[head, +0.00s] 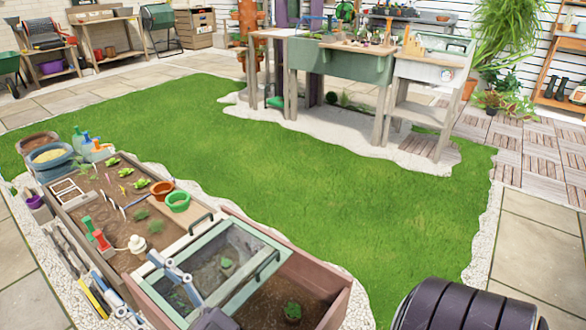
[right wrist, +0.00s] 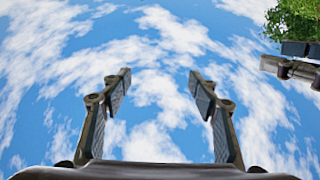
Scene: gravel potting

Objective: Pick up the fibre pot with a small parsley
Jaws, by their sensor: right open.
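A small green plant in a dark pot (head: 293,311) stands in the soil of the right-hand wooden box at the bottom of the head view. It may be the fibre pot with the small parsley; it is too small to be sure. My right gripper (right wrist: 160,76) is open and empty in the right wrist view, its two fingers apart with only sky between them.
A glazed green frame (head: 230,222) adjoins the box, with another small plant (head: 225,263) under it. The long bed to its left holds seedlings, an orange pot (head: 162,190) and a green pot (head: 178,199). Open lawn (head: 330,200) lies beyond; potting benches stand at the back.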

